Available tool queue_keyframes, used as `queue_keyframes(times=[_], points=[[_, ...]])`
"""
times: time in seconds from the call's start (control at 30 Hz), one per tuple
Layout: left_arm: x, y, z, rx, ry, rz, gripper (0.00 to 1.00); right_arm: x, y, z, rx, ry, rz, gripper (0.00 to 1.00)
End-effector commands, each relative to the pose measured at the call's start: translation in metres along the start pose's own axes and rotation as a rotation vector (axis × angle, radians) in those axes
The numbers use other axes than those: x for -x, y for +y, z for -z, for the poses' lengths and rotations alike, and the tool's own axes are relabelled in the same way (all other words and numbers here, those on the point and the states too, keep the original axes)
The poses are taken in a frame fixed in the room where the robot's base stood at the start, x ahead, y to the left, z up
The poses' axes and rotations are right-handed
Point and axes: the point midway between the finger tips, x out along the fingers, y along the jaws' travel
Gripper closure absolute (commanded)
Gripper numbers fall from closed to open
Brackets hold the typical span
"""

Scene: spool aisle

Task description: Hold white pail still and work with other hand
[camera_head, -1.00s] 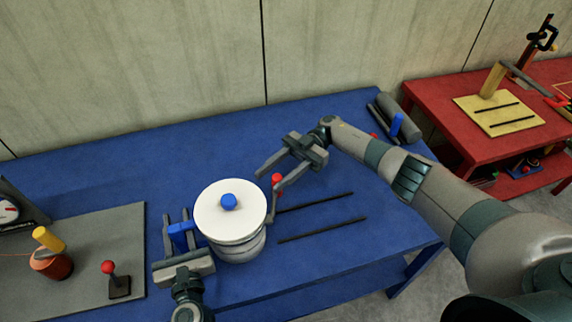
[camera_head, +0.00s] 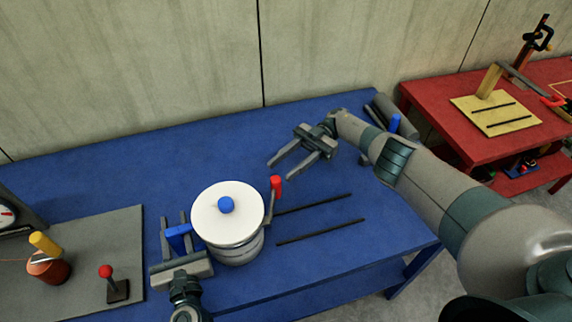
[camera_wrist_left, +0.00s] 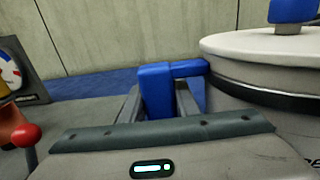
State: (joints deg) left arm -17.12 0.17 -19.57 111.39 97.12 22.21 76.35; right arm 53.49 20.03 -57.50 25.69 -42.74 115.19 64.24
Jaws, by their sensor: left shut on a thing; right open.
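The white pail (camera_head: 228,215) stands on the blue table with its white lid on, a blue knob (camera_head: 226,205) on top. A crank with a red grip (camera_head: 276,186) rises at its right side. A blue handle (camera_head: 179,238) sticks out at its left. My left gripper (camera_head: 174,238) is shut on this handle; the left wrist view shows the blue handle (camera_wrist_left: 156,88) between the fingers, with the pail's side (camera_wrist_left: 265,105) to the right. My right gripper (camera_head: 291,166) is open and empty, above the table behind and right of the red grip, apart from it.
Two dark strips (camera_head: 320,232) lie on the table right of the pail. A grey mat (camera_head: 80,285) at left bears a copper-coloured spool (camera_head: 48,268) and a red-knobbed lever (camera_head: 106,272). A grey roller (camera_head: 393,112) lies at the back right. A red table (camera_head: 440,110) stands beyond.

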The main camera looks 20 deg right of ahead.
Motion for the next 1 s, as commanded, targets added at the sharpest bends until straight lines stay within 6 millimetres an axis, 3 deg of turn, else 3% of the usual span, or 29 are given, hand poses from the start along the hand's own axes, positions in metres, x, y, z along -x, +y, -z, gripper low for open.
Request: queue_keyframes(times=[0.07, 0.2, 0.23, 0.37, 0.47, 0.87, 1.0], points=[[0.001, -0.001, 0.001, 0.002, 0.002, 0.003, 1.00, 0.000, 0.000, 0.000, 0.000, 0.000, 0.000, 0.65], [0.001, -0.001, 0.001, 0.002, 0.002, 0.003, 1.00, 0.003, 0.000, 0.001, 0.009, 0.001, -0.010, 0.98], [0.001, -0.001, 0.001, 0.002, 0.002, 0.003, 1.00, 0.005, 0.000, 0.001, 0.014, 0.002, -0.017, 1.00], [0.001, -0.001, 0.001, 0.002, 0.002, 0.003, 1.00, 0.022, -0.002, 0.005, 0.061, 0.005, -0.070, 1.00], [0.001, -0.001, 0.001, 0.002, 0.002, 0.003, 1.00, 0.045, -0.005, 0.011, 0.126, 0.005, -0.144, 1.00], [0.001, -0.002, 0.002, 0.002, 0.003, 0.003, 1.00, 0.183, -0.039, 0.058, 0.506, -0.073, -0.564, 1.00], [0.001, -0.001, 0.002, 0.001, 0.003, 0.003, 1.00, 0.176, -0.049, 0.038, 0.471, -0.066, -0.614, 1.00]])
